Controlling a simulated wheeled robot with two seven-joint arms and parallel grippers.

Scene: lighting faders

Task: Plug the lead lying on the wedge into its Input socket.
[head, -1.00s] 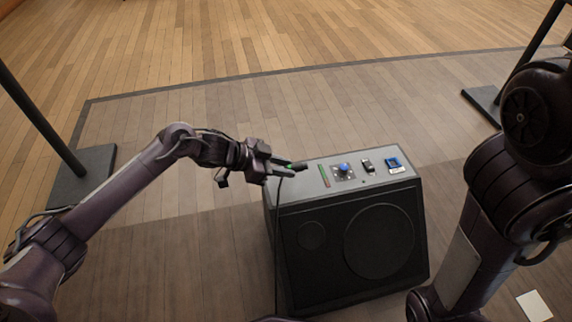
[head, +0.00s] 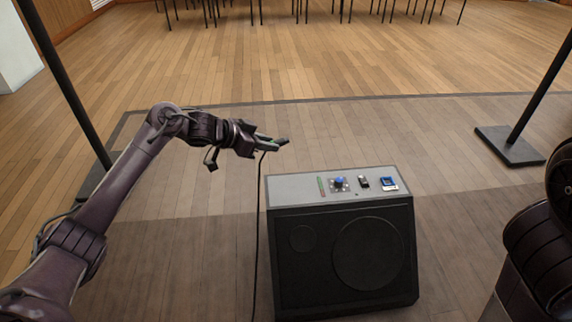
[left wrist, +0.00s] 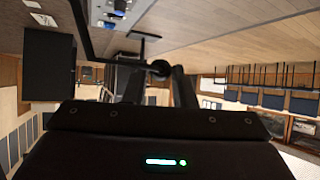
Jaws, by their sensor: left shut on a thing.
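My left gripper (head: 272,143) is shut on the black plug end of the lead, beyond and above the wedge's far left corner in the head view. The lead's cable (head: 258,220) hangs from it, left of the wedge (head: 288,255). The plug's dark tip (head: 284,141) points right, clear of the panel. In the left wrist view the plug (left wrist: 160,68) shows between the fingers. I cannot tell which is the Input socket. My right gripper is out of view.
Black stands with flat bases rise at the left (head: 70,85) and right (head: 510,147). Chair or table legs (head: 400,10) line the far floor. The wooden floor around the wedge is clear.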

